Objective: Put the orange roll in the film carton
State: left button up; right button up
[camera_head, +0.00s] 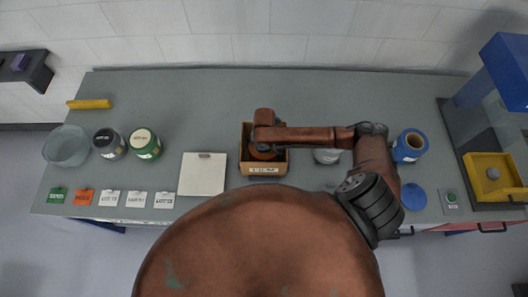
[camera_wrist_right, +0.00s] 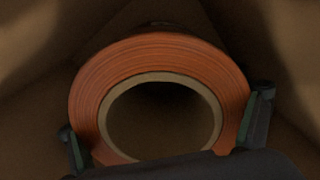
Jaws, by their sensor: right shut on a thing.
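The orange roll (camera_wrist_right: 160,62) fills most of the right wrist view, with a pale cardboard core and a dark hollow middle. Brown cardboard walls surround it there. My right gripper (camera_wrist_right: 168,122) is shut on the roll, one fingertip on each side of it. In the head view the film carton (camera_head: 264,170) is an open brown box with a label on its front, and my right arm reaches over it from the right. The right hand hides most of the carton's inside, and only a bit of the roll may show under it. My left gripper is not in view.
A white board (camera_head: 203,174) lies left of the carton. A grey-white container (camera_head: 327,156) stands to the right, partly under my arm. A blue roll (camera_head: 409,146), jars (camera_head: 145,143), a glass bowl (camera_head: 66,146) and coloured cards stand further off. The bench behind is mostly clear.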

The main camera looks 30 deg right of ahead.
jog(key=shift+r, duration=0.1)
jog(key=o, duration=2)
notch_tip(320, 180, up, 12)
